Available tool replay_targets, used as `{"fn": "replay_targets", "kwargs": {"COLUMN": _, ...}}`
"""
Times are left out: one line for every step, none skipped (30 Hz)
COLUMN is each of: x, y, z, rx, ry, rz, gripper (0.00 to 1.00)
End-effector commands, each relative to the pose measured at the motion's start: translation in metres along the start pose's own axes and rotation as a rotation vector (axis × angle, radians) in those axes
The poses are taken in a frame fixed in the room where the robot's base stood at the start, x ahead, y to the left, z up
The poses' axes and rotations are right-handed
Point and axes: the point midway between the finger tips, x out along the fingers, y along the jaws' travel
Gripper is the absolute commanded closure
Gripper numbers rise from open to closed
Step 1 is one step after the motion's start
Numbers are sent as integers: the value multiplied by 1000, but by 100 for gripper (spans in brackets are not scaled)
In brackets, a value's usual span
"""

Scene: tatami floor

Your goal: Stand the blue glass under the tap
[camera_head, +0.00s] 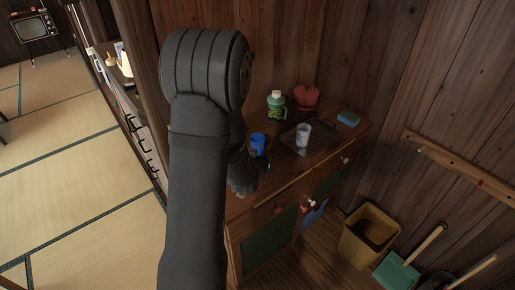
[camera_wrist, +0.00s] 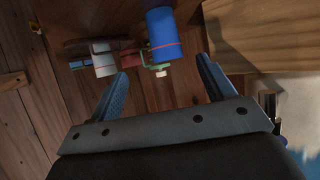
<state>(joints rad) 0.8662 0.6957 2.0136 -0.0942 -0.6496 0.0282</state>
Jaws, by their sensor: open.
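The blue glass (camera_head: 258,144) stands upright near the left end of the wooden cabinet top. In the wrist view the blue glass (camera_wrist: 165,34) has a thin red line around it and lies just ahead of my fingertips, in line with the gap between them. My gripper (camera_head: 246,170) is beside the glass on its near side, partly hidden by my arm. In the wrist view my gripper (camera_wrist: 162,68) is open with nothing between the fingers. A green jug with a pale top (camera_head: 277,104) stands behind the glass. I cannot make out a tap clearly.
A pale patterned cup (camera_head: 303,134) stands on a dark tray (camera_head: 322,138) right of the glass. A red pot (camera_head: 306,97) is at the back, and a blue-green sponge (camera_head: 348,118) is at the right end. A yellow bin (camera_head: 368,235) stands on the floor.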

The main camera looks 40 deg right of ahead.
Motion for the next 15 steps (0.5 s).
{"fn": "replay_targets", "kwargs": {"x": -7, "y": -1, "z": 3, "rx": 3, "ry": 24, "rz": -4, "gripper": 25}}
{"fn": "replay_targets", "kwargs": {"x": -10, "y": -2, "z": 4, "rx": 4, "ry": 41, "rz": -7, "gripper": 25}}
{"fn": "replay_targets", "kwargs": {"x": -14, "y": -2, "z": 4, "rx": 6, "ry": 59, "rz": -9, "gripper": 25}}
{"fn": "replay_targets", "kwargs": {"x": -17, "y": -3, "z": 4, "rx": 7, "ry": 70, "rz": -11, "gripper": 25}}
{"fn": "replay_targets", "kwargs": {"x": -19, "y": -3, "z": 4, "rx": 8, "ry": 80, "rz": -12, "gripper": 25}}
{"fn": "replay_targets", "kwargs": {"x": -20, "y": -3, "z": 4, "rx": 9, "ry": 88, "rz": -14, "gripper": 25}}
{"fn": "replay_targets", "kwargs": {"x": -20, "y": -4, "z": 4, "rx": 9, "ry": 93, "rz": -15, "gripper": 25}}
{"fn": "replay_targets", "kwargs": {"x": -19, "y": -4, "z": 3, "rx": 9, "ry": 97, "rz": -15, "gripper": 25}}
{"fn": "replay_targets", "kwargs": {"x": -15, "y": -4, "z": 3, "rx": 9, "ry": 99, "rz": -16, "gripper": 25}}
{"fn": "replay_targets", "kwargs": {"x": -12, "y": -4, "z": 2, "rx": 9, "ry": 99, "rz": -16, "gripper": 25}}
{"fn": "replay_targets", "kwargs": {"x": -7, "y": -4, "z": 2, "rx": 9, "ry": 99, "rz": -16, "gripper": 25}}
{"fn": "replay_targets", "kwargs": {"x": 1, "y": -4, "z": 1, "rx": 9, "ry": 99, "rz": -16, "gripper": 25}}
{"fn": "replay_targets", "kwargs": {"x": 7, "y": -4, "z": 1, "rx": 9, "ry": 98, "rz": -16, "gripper": 25}}
{"fn": "replay_targets", "kwargs": {"x": 14, "y": -4, "z": 0, "rx": 9, "ry": 98, "rz": -16, "gripper": 25}}
{"fn": "replay_targets", "kwargs": {"x": 23, "y": -5, "z": -1, "rx": 9, "ry": 99, "rz": -16, "gripper": 25}}
